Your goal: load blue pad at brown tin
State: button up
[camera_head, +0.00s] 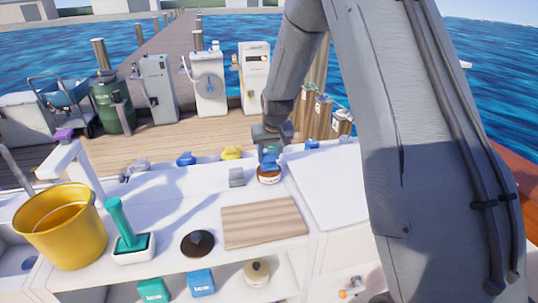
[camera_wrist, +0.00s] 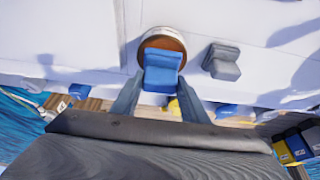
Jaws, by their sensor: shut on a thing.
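My gripper (camera_head: 268,150) is shut on the blue pad (camera_head: 269,158), and its two fingers lie on either side of the pad in the wrist view (camera_wrist: 160,100). The blue pad (camera_wrist: 163,72) is in front of the brown tin in the wrist view and overlaps its opening. The brown tin (camera_head: 269,177) stands on the white counter, with a pale side and brown top; its rim also shows in the wrist view (camera_wrist: 160,33). I cannot tell whether the pad touches the tin.
A grey pad (camera_head: 236,177) stands just left of the tin. A wooden board (camera_head: 262,222), a dark round lid (camera_head: 198,243), a green-handled tool (camera_head: 128,235) and a yellow bucket (camera_head: 62,225) occupy the counter. Yellow (camera_head: 232,153) and blue (camera_head: 186,159) pieces sit along the back edge.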

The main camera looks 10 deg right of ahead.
aim_at(269, 153)
jog(key=shift+f, duration=0.5)
dwell(1.4)
jog(key=shift+r, duration=0.15)
jog(key=shift+r+p, duration=2)
jog(key=shift+r, duration=1.4)
